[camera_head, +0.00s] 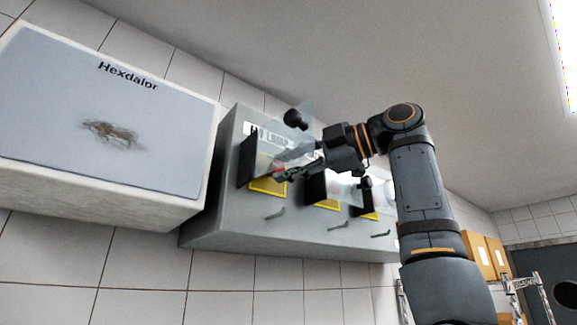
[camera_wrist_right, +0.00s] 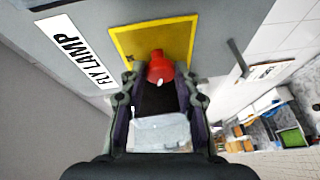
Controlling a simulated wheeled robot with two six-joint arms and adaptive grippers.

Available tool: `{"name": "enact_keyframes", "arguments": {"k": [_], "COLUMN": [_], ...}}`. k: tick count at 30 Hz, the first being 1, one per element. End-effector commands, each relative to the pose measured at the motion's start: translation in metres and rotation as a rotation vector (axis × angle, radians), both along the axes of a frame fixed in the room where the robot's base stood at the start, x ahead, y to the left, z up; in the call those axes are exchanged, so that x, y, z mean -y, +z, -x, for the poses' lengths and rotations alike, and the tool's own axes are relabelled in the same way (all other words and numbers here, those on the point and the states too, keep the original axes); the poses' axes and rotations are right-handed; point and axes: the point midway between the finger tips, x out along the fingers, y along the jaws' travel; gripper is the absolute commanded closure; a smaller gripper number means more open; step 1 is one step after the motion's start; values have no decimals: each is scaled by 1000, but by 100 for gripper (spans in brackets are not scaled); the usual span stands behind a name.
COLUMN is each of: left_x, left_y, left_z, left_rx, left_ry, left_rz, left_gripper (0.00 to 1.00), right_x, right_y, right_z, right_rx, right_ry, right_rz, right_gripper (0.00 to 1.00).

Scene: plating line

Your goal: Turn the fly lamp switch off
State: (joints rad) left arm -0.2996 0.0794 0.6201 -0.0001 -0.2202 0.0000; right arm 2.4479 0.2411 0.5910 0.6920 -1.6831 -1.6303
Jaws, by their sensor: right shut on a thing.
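The fly lamp switch is a red lever (camera_wrist_right: 160,68) on a yellow-edged plate (camera_wrist_right: 190,32), beside a "FLY LAMP" label (camera_wrist_right: 75,52) in the right wrist view. In the head view it is the leftmost switch on the grey wall box (camera_head: 232,217), with a little red showing (camera_head: 278,170). My right gripper (camera_head: 284,173) is at this switch, its two fingers on either side of the red lever, and is shut on it; the exact contact is hard to see. A clear cover (camera_head: 303,112) with a black knob (camera_head: 295,119) stands raised by the gripper. My left gripper is out of view.
Two more switches with yellow plates (camera_head: 326,204) sit to the right on the same box, with clear covers near them. Small grey handles (camera_head: 276,213) stick out below. A white "Hexdalor" unit (camera_head: 110,110) is on the left. Cardboard boxes (camera_head: 484,254) stand at lower right.

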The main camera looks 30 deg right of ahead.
Motion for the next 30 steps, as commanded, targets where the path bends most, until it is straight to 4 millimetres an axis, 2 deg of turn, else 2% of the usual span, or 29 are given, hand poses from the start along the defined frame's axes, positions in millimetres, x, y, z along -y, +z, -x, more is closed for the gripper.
{"name": "enact_keyframes", "arguments": {"k": [12,30], "left_x": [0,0], "left_y": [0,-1], "left_z": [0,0], "left_rx": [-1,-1], "left_ry": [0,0], "left_rz": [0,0], "left_gripper": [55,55], "right_x": [-1,-1], "right_y": [-1,-2], "right_z": [-1,-2], "right_rx": [9,12], "right_ry": [2,2], "right_rz": [116,153], "right_gripper": [100,100]}}
